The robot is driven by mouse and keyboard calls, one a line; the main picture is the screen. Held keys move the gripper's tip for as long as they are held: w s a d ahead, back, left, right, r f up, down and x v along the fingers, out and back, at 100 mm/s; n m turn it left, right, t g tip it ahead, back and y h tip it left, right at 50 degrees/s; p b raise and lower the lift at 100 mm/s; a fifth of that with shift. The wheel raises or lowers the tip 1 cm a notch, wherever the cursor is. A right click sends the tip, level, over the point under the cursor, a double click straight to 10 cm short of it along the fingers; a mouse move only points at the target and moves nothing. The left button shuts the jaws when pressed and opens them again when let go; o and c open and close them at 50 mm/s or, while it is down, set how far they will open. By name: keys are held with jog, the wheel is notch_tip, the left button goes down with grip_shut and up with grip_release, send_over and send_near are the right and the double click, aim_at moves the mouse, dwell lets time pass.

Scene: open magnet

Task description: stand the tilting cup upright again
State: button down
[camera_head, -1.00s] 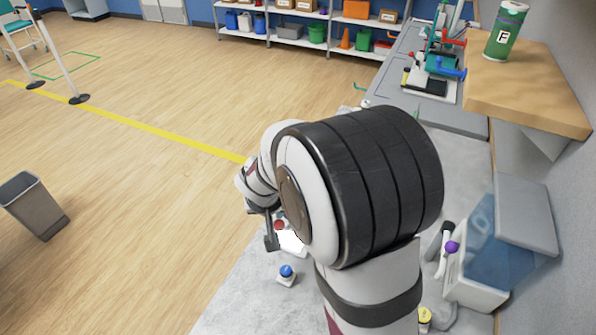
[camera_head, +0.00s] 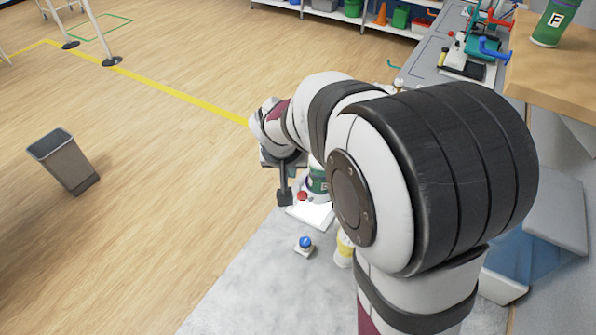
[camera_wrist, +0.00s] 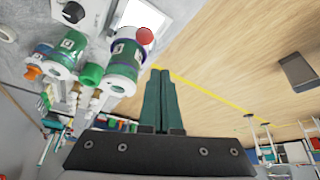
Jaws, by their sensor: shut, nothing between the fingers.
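My gripper (camera_head: 285,197) points down at the bench's left edge, its fingers together and empty; in the wrist view the dark green fingers (camera_wrist: 160,98) meet. A green-and-white labelled cup (camera_head: 318,180) shows behind it, partly hidden by my arm. The wrist view shows two such labelled cylinders, one nearer the fingers (camera_wrist: 125,58) and one farther left (camera_wrist: 68,57). They look slanted there, but that camera is turned, so I cannot tell which one really tilts. Both are apart from the fingers.
A white plate (camera_head: 312,214) with a red ball (camera_head: 302,196) lies beside my gripper. A blue-topped button (camera_head: 305,243) and a yellow-and-white item (camera_head: 344,248) are nearer. A green can marked F (camera_head: 553,22) stands on the wooden shelf. A bin (camera_head: 64,160) stands on the floor.

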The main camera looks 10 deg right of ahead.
jog(key=s+a+r, duration=0.1)
jog(key=s+r, duration=0.1)
jog(key=s+a+r, duration=0.1)
jog(key=s, duration=0.1)
jog(key=shift+a+r, duration=0.2)
jog(key=shift+a, duration=0.1)
jog(key=s+m+g+y, duration=0.2)
jog(key=s+g+y, duration=0.1)
jog(key=s, duration=2.2)
jog(key=shift+s+a+g+y, duration=0.2)
jog(key=shift+g+y, duration=0.1)
jog(key=shift+g, duration=0.6)
jog(key=c, duration=1.5)
grip_release()
jog(key=shift+r, duration=0.15)
jog(key=shift+c, duration=0.2)
